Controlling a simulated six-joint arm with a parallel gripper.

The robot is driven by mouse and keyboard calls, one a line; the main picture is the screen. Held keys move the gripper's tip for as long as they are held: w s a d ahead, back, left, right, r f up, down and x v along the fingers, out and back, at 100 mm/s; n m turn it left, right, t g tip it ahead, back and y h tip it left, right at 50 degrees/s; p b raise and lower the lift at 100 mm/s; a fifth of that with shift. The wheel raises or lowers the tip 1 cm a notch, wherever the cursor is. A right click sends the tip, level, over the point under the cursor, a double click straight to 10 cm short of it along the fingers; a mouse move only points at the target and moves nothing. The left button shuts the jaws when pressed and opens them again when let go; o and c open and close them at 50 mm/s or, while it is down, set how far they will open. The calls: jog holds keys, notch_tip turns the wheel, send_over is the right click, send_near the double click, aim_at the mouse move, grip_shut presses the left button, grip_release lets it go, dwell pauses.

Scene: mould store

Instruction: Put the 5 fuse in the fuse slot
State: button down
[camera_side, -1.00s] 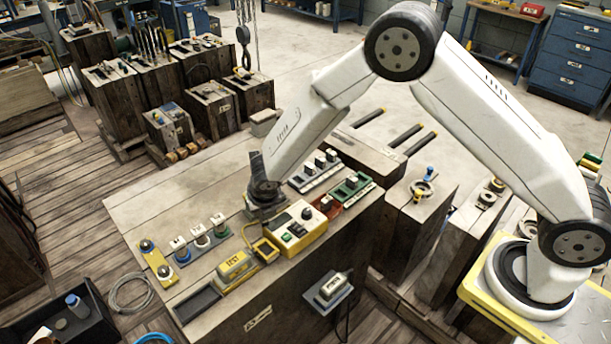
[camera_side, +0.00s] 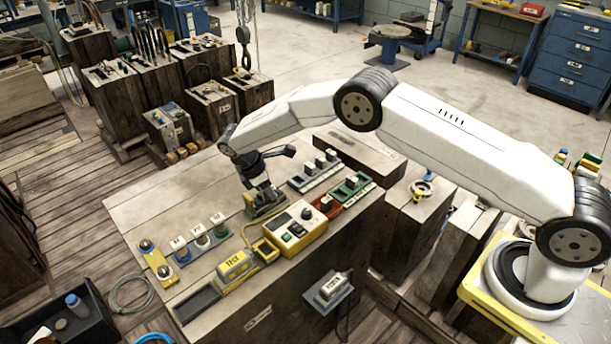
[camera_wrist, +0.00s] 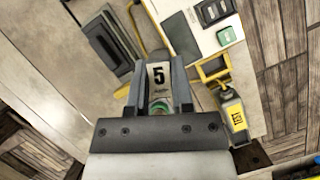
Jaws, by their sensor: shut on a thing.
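The 5 fuse (camera_wrist: 159,80), a pale block with a black "5" on its face and a green part below, is between the two grey fingers of my gripper (camera_wrist: 157,82) in the wrist view. My gripper is shut on it. In the side view my gripper (camera_side: 262,200) is low over the bench, just behind the yellow tester, and hides the fuse. A grey-olive block (camera_side: 266,211) lies under or beside the fingertips. The wrist view shows a grey recessed plate (camera_wrist: 104,38) left of the fuse. I cannot tell for certain which part is the fuse slot.
The yellow tester (camera_side: 297,232) with knobs stands close in front of my gripper. A yellow TEST block (camera_side: 235,266) and an empty dark tray (camera_side: 197,303) lie nearer the front. Racked fuses (camera_side: 201,236) stand left; grey modules (camera_side: 314,172) stand right. The back-left bench top is clear.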

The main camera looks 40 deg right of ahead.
jog(key=w+d+f+n+t+y, duration=0.1)
jog(key=w+d+n+t+y, duration=0.1)
jog(key=d+n, duration=0.6)
jog(key=w+d+f+n+t+y, duration=0.1)
jog(key=w+d+n+t, duration=0.3)
jog(key=d+n, duration=0.5)
jog(key=w+n+y, duration=0.1)
jog(key=n, duration=0.4)
jog(key=shift+w+n, duration=0.4)
dwell(1.6)
jog(key=shift+d, duration=0.1)
jog(key=shift+f, duration=0.15)
jog(key=shift+f, duration=2.55)
jog(key=shift+f, duration=0.55)
dwell(0.5)
